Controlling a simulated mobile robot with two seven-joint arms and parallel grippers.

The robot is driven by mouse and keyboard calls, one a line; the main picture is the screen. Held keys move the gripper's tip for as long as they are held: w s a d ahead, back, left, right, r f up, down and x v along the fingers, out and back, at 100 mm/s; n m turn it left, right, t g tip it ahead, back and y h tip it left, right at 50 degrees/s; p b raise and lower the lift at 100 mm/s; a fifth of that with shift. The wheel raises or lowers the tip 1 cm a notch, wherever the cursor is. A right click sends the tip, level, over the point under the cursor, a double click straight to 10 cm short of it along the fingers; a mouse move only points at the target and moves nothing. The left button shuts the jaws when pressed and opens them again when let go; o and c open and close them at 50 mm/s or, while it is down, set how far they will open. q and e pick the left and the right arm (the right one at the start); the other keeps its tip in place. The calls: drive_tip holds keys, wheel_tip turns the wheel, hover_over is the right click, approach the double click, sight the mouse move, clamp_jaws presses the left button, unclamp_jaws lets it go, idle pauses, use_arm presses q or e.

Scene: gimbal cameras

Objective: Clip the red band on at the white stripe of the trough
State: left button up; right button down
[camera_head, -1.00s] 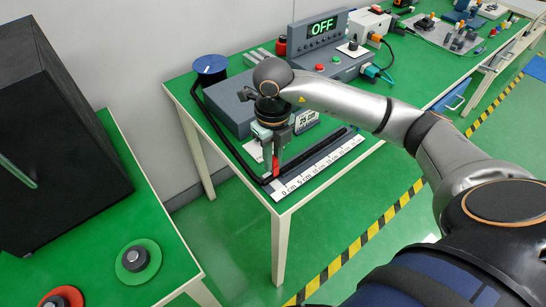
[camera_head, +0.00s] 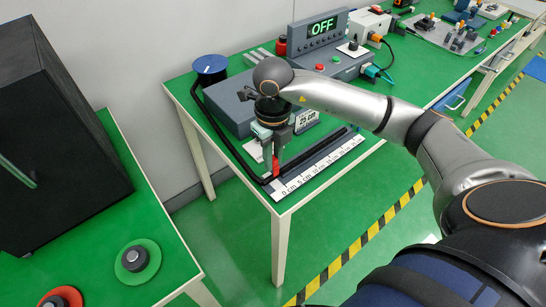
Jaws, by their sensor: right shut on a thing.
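My right gripper (camera_head: 272,168) points down over the near left end of the black trough (camera_head: 318,156). It is shut on the small red band (camera_head: 276,167), which shows low between its fingers at the trough. Whether the band sits around the trough or only touches it I cannot tell. The white stripe of the trough cannot be made out; the gripper covers part of that end. A white ruler strip (camera_head: 318,170) with centimetre marks lies along the trough's front. My left gripper is not in view.
A blue-topped spool (camera_head: 209,66) with a black cable stands at the table's back left. A grey machine with an OFF display (camera_head: 322,27) stands behind the arm. A small sign reading 25 cm (camera_head: 306,119) stands near the gripper. A black box (camera_head: 60,130) fills the left.

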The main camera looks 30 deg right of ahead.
drive_tip(key=shift+f+b, duration=0.3)
drive_tip(key=shift+f, duration=0.05)
drive_tip(key=shift+f+b, duration=0.35)
drive_tip(key=shift+f, duration=0.1)
drive_tip(key=shift+f+b, duration=0.35)
drive_tip(key=shift+f, duration=0.05)
drive_tip(key=shift+f+b, duration=0.4)
drive_tip(key=shift+f, duration=0.1)
drive_tip(key=c, duration=0.9)
unclamp_jaws()
drive_tip(key=shift+o, duration=0.8)
